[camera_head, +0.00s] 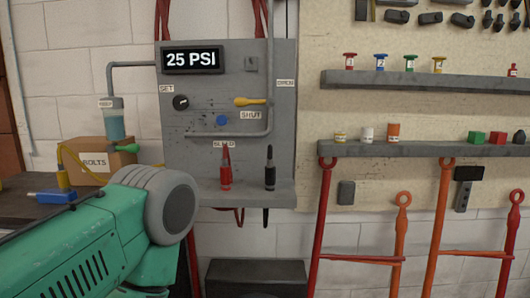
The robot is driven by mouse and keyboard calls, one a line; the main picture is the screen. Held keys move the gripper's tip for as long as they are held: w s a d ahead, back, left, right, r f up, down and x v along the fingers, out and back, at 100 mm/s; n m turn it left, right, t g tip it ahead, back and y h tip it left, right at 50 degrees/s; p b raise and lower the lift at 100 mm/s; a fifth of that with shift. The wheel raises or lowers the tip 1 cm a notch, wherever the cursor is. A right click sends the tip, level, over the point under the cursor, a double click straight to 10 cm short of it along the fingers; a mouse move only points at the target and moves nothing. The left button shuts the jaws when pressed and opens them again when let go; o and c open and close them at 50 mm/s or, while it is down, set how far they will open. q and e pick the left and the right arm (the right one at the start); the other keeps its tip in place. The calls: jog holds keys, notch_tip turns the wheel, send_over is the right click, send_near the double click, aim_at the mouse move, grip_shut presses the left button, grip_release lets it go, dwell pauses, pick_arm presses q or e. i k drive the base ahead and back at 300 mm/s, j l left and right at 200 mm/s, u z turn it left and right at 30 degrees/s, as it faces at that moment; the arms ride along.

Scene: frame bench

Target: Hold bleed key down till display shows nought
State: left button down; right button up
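The display (191,59) at the top left of the grey panel (277,62) reads 25 PSI. A blue round button (222,120) sits in the middle of the panel. A label (224,143) that seems to read BLEED is just below it, partly covered by the tip of a red probe. I take the blue button for the bleed key. Whether it is pressed cannot be told. My green left arm comes in from the lower left, its grey joint in front of the panel's lower left corner. Neither gripper shows.
A yellow lever (250,101) is between the OPEN and SHUT labels. A black knob (180,102) is at left. A red probe (226,172) and a black probe (270,170) stand on the panel's ledge. A BOLTS box (95,160) is left; shelves (425,82) are right.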

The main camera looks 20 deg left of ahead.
aim_at(222, 120)
jog(key=i+l+u, duration=0.1)
jog(key=i+u, duration=0.15)
jog(key=u, duration=0.25)
jog(key=i+l+u, duration=0.15)
jog(key=u, duration=0.3)
jog(key=i+l+u, duration=0.1)
jog(key=i+l, duration=0.35)
jog(key=i+l+u, duration=0.15)
jog(key=i+l, duration=0.3)
jog(key=l, duration=0.25)
